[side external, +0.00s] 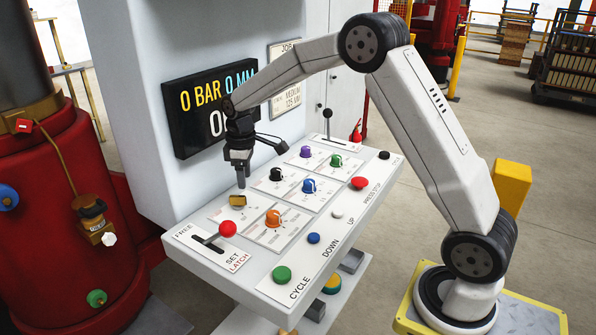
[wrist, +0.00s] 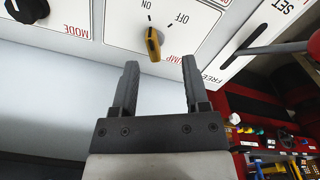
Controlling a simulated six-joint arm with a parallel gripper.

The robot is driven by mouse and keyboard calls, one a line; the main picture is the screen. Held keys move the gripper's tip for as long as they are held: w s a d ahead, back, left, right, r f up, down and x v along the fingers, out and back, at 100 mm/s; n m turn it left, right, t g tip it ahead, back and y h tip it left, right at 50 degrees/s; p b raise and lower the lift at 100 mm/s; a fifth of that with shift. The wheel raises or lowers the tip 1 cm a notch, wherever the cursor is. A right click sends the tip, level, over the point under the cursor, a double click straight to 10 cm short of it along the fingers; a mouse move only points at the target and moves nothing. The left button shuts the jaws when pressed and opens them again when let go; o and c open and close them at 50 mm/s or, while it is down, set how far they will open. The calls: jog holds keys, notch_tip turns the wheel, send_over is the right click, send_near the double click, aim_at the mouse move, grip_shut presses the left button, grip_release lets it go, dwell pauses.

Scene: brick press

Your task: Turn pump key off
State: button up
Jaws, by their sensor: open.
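The pump key (side external: 238,201) is a small yellow-orange handle on a panel plate at the console's back left. In the wrist view the key (wrist: 154,44) sits on a grey round base, its upper end tilted toward the ON mark, with OFF to the right. The word PUMP is partly hidden by the finger and key. My gripper (side external: 240,178) is open and empty, just above the key. In the wrist view my gripper (wrist: 161,66) has its two fingers apart, on either side of the key's near end. I see no contact.
A red-knobbed lever (side external: 228,229) stands close to the key, toward the front left. An orange knob (side external: 273,218) and a black knob (side external: 276,174) are on neighbouring plates. A display (side external: 215,105) is on the wall behind my gripper. Coloured buttons line the front edge.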

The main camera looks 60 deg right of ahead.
aim_at(245, 196)
jog(key=shift+w+d+n, duration=0.3)
jog(key=shift+w+d, duration=0.15)
jog(key=shift+w, duration=0.3)
jog(key=shift+f, duration=0.1)
jog(key=shift+f, duration=3.8)
jog(key=shift+c, duration=0.2)
grip_shut()
